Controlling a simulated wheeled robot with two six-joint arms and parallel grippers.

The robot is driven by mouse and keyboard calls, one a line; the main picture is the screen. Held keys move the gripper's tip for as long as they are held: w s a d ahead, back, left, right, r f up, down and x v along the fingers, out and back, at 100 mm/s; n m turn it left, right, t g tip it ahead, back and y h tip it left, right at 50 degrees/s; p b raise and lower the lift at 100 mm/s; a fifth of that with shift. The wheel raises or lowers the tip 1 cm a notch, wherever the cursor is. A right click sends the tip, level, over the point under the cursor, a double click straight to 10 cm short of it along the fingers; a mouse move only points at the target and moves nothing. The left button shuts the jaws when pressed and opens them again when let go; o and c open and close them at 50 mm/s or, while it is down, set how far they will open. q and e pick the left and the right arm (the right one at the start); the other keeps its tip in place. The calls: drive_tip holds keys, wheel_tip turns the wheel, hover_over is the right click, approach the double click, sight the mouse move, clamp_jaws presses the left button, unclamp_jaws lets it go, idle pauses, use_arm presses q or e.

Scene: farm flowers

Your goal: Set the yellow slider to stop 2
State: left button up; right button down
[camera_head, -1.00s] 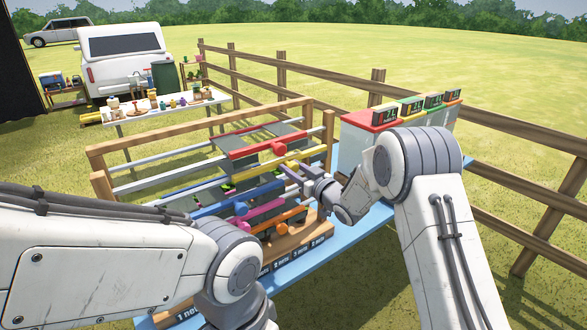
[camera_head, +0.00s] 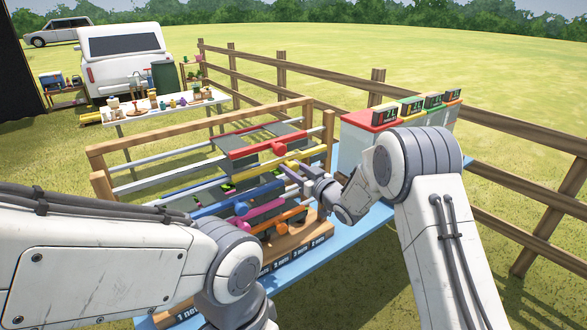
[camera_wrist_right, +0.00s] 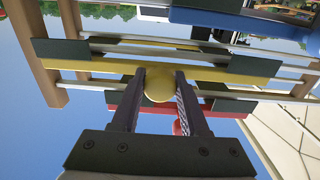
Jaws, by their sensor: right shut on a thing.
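The yellow slider (camera_head: 309,156) sits on a rail of the wooden frame (camera_head: 200,127), towards its right end. In the right wrist view the yellow slider (camera_wrist_right: 205,74) is a long bar with a round knob (camera_wrist_right: 158,86) at its middle. My right gripper (camera_head: 290,174) reaches in from the right. In the wrist view its two fingers (camera_wrist_right: 158,88) stand on either side of the knob, shut on it. In the head view the fingers hide the knob. My left arm crosses the lower left; its gripper is out of view.
A red slider (camera_head: 262,145) lies behind the yellow one; blue (camera_head: 224,204), purple (camera_head: 260,207) and orange (camera_head: 280,223) sliders lie in front. Small labels run along the base, most too small to read. Boxes with a red lid (camera_head: 370,120) and others stand right on the blue table (camera_head: 350,232).

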sight(237, 181)
drive_tip(key=s+a+b, duration=0.2)
drive_tip(key=s+a, duration=0.1)
drive_tip(key=a, duration=0.1)
drive_tip(key=s+a+b, duration=0.3)
drive_tip(key=a, duration=0.1)
drive_tip(key=s+a+b, duration=0.3)
drive_tip(key=a, duration=0.1)
drive_tip(key=shift+s+a+f, duration=0.1)
drive_tip(key=shift+s+a, duration=0.05)
drive_tip(key=shift+a, duration=0.2)
drive_tip(key=shift+s+a+b, duration=0.3)
drive_tip(key=shift+s+a, duration=0.05)
drive_tip(key=shift+a, duration=0.15)
drive_tip(key=shift+c, duration=2.2)
unclamp_jaws()
